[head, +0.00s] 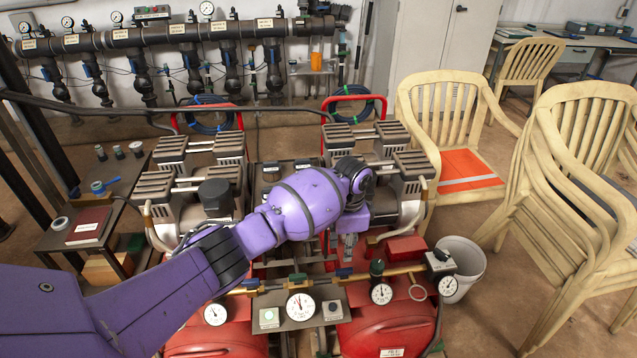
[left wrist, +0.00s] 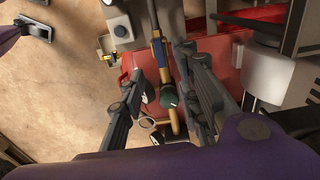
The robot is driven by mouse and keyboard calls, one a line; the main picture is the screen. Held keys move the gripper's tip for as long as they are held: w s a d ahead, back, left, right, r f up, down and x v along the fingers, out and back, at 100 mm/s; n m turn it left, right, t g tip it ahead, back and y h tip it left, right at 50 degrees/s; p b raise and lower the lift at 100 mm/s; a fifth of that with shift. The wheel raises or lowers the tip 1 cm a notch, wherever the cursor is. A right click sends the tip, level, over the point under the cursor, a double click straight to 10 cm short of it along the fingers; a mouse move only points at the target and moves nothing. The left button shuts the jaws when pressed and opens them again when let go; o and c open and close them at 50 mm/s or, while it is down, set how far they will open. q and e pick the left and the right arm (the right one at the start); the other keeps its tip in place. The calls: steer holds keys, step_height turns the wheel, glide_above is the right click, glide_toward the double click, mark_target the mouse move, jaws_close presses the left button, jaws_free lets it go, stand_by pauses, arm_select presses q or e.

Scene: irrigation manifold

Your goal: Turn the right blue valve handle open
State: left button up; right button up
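The right blue valve handle (head: 344,272) sits on the brass pipe above the right red tank, just right of the centre gauge. In the left wrist view a blue handle (left wrist: 157,50) lies along the brass pipe. A second blue handle (head: 250,283) is further left on the manifold. My left gripper (head: 349,245) points down just above the right handle. In the left wrist view its two fingers (left wrist: 160,65) are apart, with the blue handle seen between them. I cannot tell whether they touch it. My right gripper is not clearly in view.
Pressure gauges (head: 300,306) and a green-topped fitting (head: 377,268) stand close to the handle. Red tanks (head: 392,334) lie below and compressor heads (head: 411,165) behind. A white bucket (head: 462,262) and stacked chairs (head: 575,190) are at right.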

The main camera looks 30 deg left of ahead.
arm_select(q)
steer(key=shift+w+r, duration=0.1)
steer(key=shift+r, duration=1.4)
